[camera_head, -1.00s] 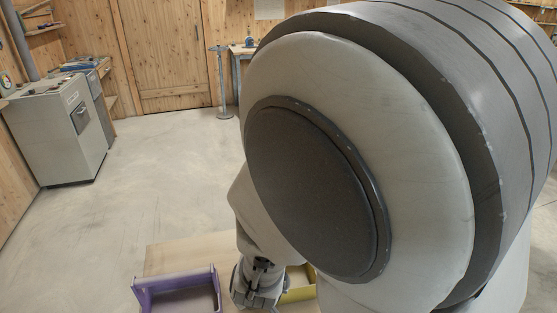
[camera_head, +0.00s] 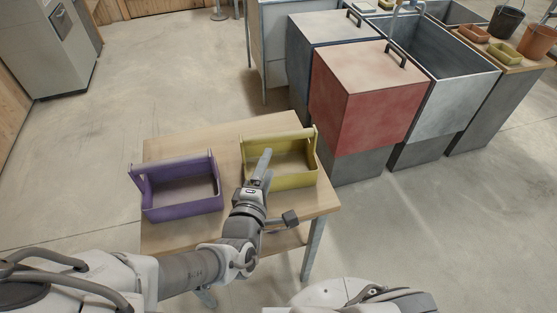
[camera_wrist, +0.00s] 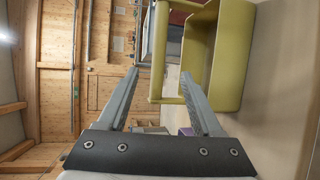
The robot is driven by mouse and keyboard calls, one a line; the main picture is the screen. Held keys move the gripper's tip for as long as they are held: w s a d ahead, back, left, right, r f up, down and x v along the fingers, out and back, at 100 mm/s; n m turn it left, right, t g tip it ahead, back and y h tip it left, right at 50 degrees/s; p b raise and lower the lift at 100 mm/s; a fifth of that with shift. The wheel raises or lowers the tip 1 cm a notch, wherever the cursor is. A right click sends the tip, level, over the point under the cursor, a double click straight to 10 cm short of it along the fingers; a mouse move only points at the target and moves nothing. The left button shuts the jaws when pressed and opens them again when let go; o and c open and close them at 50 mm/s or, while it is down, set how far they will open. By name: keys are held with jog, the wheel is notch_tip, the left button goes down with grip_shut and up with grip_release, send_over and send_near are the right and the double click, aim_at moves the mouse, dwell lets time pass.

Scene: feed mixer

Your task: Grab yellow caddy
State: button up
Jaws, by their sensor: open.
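The yellow caddy (camera_head: 297,181) stands upright on the right part of a small wooden table in the head view. It is an open box with a bar handle across its top. My gripper (camera_head: 263,162) is at the caddy's left side, over its near left corner, with nothing held. In the wrist view my gripper (camera_wrist: 160,73) is open, its two fingers apart. There the yellow caddy (camera_wrist: 236,50) fills the upper right, and its handle bar shows between the fingertips. I cannot tell whether the bar is within the fingers' reach or beyond them.
A purple caddy (camera_head: 185,203) stands left of the yellow one on the wooden table (camera_head: 216,142). A red-fronted bin (camera_head: 365,112) and a blue-grey bin (camera_head: 298,65) stand behind on the right. A grey machine (camera_head: 50,45) is at the far left. The floor between is clear.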

jog(key=b+x, duration=0.4)
jog(key=x, duration=1.1)
jog(key=shift+w+b, duration=0.3)
jog(key=shift+b, duration=0.05)
jog(key=shift+d, duration=0.1)
grip_shut()
dwell(0.7)
